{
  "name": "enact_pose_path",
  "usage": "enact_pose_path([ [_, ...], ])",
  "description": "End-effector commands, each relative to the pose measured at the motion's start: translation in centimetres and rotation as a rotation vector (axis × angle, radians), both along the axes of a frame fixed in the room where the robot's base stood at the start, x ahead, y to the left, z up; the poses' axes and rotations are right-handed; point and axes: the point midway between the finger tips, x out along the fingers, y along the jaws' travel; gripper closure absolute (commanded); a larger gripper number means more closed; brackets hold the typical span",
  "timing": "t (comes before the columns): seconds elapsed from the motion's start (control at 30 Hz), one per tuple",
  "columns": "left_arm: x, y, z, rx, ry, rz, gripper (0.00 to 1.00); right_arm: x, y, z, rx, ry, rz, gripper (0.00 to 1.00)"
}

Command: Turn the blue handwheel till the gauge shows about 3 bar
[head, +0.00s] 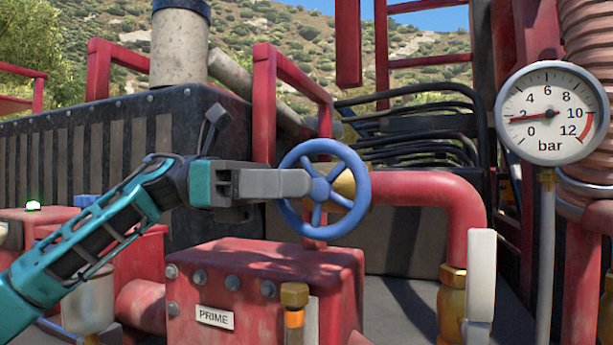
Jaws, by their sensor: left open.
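The blue handwheel (325,234) stands upright in the middle of the head view, on a brass fitting of the red pipe. My left gripper (300,184) reaches in from the left, open. Its grey finger overlaps the wheel's left rim and ends near the hub. I cannot tell whether it touches the wheel; the other finger is mostly hidden. The white round gauge (552,92) is at the upper right, marked in bar. Its needle points left, at or just below the 2.
A red block labelled PRIME (265,290) sits below the wheel, with a brass-capped fitting (295,296) in front. A red pipe (435,190) bends down to the right. Black hoses and red frames stand behind. Open space lies in front of the wheel.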

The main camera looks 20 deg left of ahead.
Motion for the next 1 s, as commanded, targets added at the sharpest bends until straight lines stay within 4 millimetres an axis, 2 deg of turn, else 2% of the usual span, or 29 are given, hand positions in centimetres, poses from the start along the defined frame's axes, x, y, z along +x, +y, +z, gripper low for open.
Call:
enact_pose_path([
  [0.2,-0.06,-1.42,0.03,0.0,-0.001,0.001,0.53,0.0,0.01,0.27,0.0,0.0,0.0,1.0],
  [0.47,-0.05,-1.49,-0.01,0.0,-0.001,0.001,0.53,0.03,-0.01,0.26,0.0,-0.001,0.0,1.0],
  [0.9,-0.03,-1.45,0.0,0.0,-0.001,0.001,0.95,0.12,-0.02,0.32,0.0,-0.003,-0.001,1.0],
  [1.0,-0.03,-1.44,0.0,-0.001,0.0,0.001,1.0,0.16,-0.02,0.34,0.0,-0.004,-0.001,1.0],
])
